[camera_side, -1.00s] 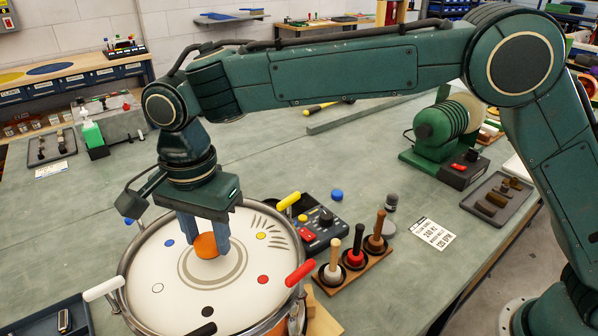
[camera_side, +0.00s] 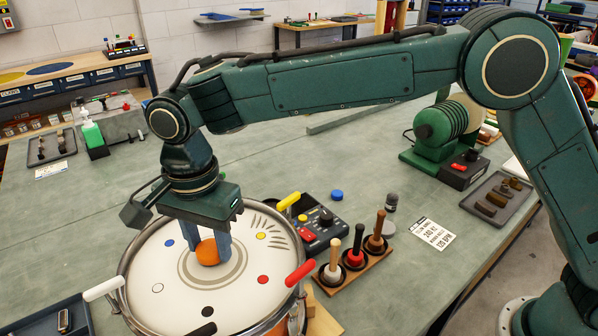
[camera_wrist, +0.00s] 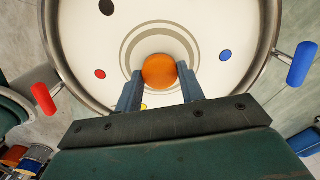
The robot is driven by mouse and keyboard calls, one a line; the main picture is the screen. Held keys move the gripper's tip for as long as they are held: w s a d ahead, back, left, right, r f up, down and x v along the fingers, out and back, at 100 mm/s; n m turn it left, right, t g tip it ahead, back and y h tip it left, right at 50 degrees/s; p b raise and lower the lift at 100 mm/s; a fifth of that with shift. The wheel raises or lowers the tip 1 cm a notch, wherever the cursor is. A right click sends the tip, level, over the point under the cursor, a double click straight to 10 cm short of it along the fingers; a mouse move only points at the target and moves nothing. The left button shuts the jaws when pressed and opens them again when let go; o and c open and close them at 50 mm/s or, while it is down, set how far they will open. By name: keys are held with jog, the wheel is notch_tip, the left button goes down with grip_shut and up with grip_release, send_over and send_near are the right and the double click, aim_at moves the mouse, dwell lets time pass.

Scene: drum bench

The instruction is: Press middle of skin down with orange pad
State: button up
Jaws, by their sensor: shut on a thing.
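The drum skin (camera_side: 180,285) is a white round head with coloured dots and grey rings at its middle, set in a metal rim. My gripper (camera_side: 208,250) is shut on the orange pad (camera_side: 208,253), a round orange piece between its two blue-grey fingers. The pad is over the ringed middle of the skin; I cannot tell whether it touches. In the wrist view the orange pad (camera_wrist: 159,71) sits between the fingertips, over the rings on the skin (camera_wrist: 215,90).
Coloured handles, such as the red one (camera_side: 300,273) and yellow one (camera_side: 288,201), stick out around the rim. A control box (camera_side: 318,230) and a wooden rack (camera_side: 352,271) of upright tools stand right of the drum. A tray (camera_side: 45,318) lies at lower left.

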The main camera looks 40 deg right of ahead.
jog(key=shift+f, duration=0.8)
dwell(1.1)
jog(key=shift+r, duration=0.15)
jog(key=shift+r, duration=3)
jog(key=shift+w+d, duration=0.3)
jog(key=shift+d, duration=0.15)
jog(key=w+d+f+n, duration=0.1)
jog(key=d+f+n, duration=0.1)
jog(key=d, duration=1)
jog(key=w+d+f+n, duration=0.2)
jog(key=d+n, duration=0.1)
jog(key=d, duration=0.8)
jog(key=w+d+f+n, duration=0.1)
jog(key=d+f+n, duration=0.1)
jog(key=d, duration=1)
jog(key=shift+w+d+n, duration=0.3)
jog(key=shift+d+n, duration=0.05)
jog(key=shift+n, duration=0.05)
